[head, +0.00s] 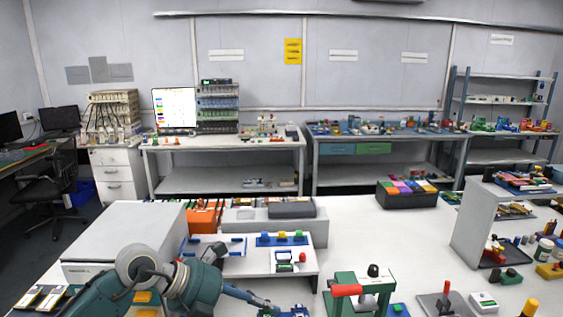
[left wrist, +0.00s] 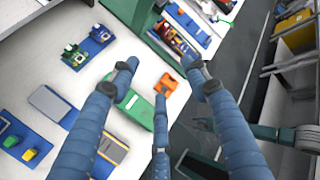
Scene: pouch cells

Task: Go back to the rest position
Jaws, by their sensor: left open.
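My left arm comes in from the lower left in the head view. Its gripper (head: 268,304) is low over the front of the white table (head: 355,235), partly cut off by the bottom edge. In the left wrist view the blue fingers of my left gripper (left wrist: 162,70) are spread apart with nothing between them. A green block (left wrist: 133,108) and an orange piece (left wrist: 168,84) lie on the white surface below the fingers. My right gripper is not in view.
A green press with a red handle (head: 347,290) stands right of my left gripper. A white raised stand (head: 265,262) is behind it, and a large white box (head: 125,230) is to the left. A black tray with coloured blocks (head: 407,198) stands farther back. The table's middle is fairly clear.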

